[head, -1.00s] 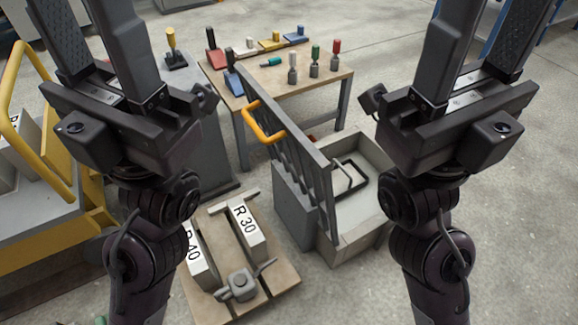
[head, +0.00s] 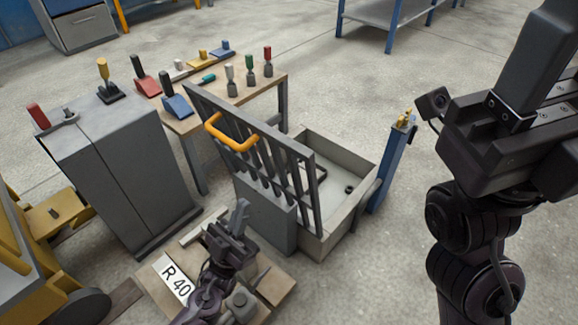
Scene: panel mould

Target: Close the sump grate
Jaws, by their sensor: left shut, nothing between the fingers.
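The sump grate (head: 284,165), a dark barred panel, stands raised and steeply tilted along the left side of the open sump box (head: 345,154). Its orange handle (head: 231,136) is on the upper left of the face towards me. My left gripper (head: 241,212) is shut and empty, low in front of the grey block (head: 265,217) beside the sump, below the handle and apart from it. My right gripper (head: 530,90) is large at the right, well away from the grate; its fingertips are out of frame, so its opening cannot be told.
A grey cabinet (head: 125,180) with levers on top stands left. A workbench (head: 205,115) with coloured tools is behind the grate. A blue post (head: 391,165) stands right of the sump.

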